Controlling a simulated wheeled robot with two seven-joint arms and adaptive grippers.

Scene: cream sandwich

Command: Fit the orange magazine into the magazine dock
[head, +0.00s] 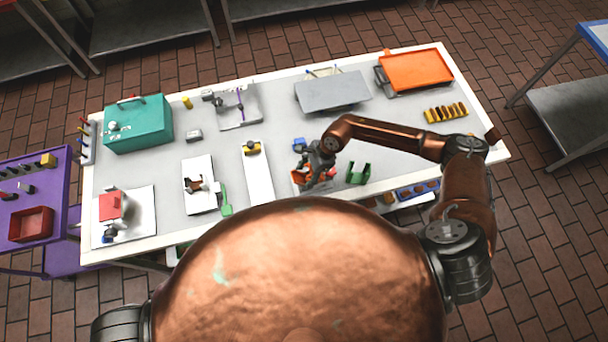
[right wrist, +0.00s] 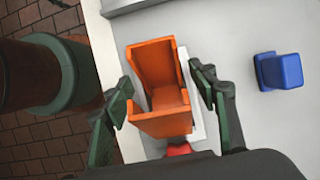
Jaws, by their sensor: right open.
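The orange magazine (right wrist: 160,122), an open-sided box with upright walls, is between the two fingers of my right gripper (right wrist: 161,93). The fingers are open, one on each side of it; I cannot tell whether either touches it. In the head view the right gripper (head: 316,172) is low over the front of the table, and the magazine (head: 298,178) shows partly behind it. A white plate (right wrist: 203,76) lies under or beside the magazine, with a red part (right wrist: 179,149) at its near end. I cannot tell which part is the magazine dock. My left gripper is out of view.
A blue block (right wrist: 278,71) stands right of the magazine in the wrist view. In the head view a green holder (head: 358,173) stands just right of the gripper. A white board (head: 258,180) lies to the left, and a grey panel (head: 332,92) stands behind.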

